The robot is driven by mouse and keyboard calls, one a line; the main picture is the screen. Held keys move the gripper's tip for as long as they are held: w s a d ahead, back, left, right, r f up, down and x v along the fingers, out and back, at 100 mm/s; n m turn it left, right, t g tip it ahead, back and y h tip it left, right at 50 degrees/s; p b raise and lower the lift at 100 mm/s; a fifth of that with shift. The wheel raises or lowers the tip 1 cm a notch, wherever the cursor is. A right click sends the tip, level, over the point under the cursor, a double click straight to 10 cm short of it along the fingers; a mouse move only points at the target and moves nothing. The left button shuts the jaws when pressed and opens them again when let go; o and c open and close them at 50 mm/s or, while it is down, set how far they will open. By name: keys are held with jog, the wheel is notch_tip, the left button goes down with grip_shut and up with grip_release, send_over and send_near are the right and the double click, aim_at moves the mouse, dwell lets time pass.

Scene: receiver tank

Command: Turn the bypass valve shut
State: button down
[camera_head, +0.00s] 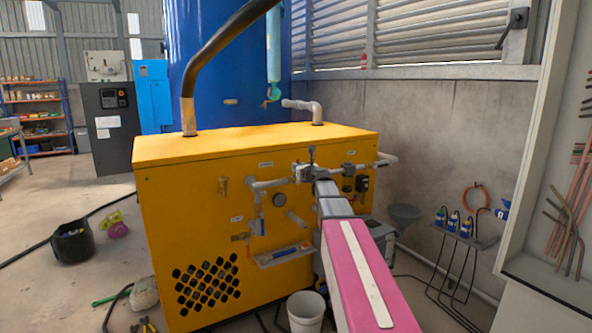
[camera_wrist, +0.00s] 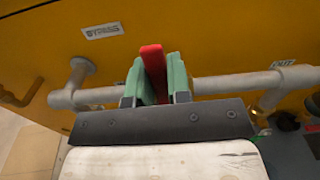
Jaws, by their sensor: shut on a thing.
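The bypass valve's red lever (camera_wrist: 153,72) stands between the two green finger pads of my gripper (camera_wrist: 157,80) in the wrist view. The pads press on it from both sides. The lever points away from the pipe (camera_wrist: 225,84), which runs across behind the fingers. A label reading "BYPASS" (camera_wrist: 102,31) is on the yellow panel above. In the head view, my pink arm reaches to the grey pipework (camera_head: 270,184) on the front of the yellow machine (camera_head: 180,225). There my gripper (camera_head: 306,172) is small, and the red lever cannot be made out. The valve body is hidden behind my fingers.
A white bucket (camera_head: 305,312) stands on the floor below my arm.

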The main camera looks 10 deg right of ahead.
jog(key=shift+d+m, duration=0.2)
jog(key=shift+m, duration=0.1)
jog(key=c, duration=1.1)
grip_release()
jog(key=shift+o, duration=0.2)
jog(key=shift+s, duration=0.1)
jog(key=v, duration=1)
jog(key=shift+s, duration=0.25)
jog(key=shift+d, duration=0.1)
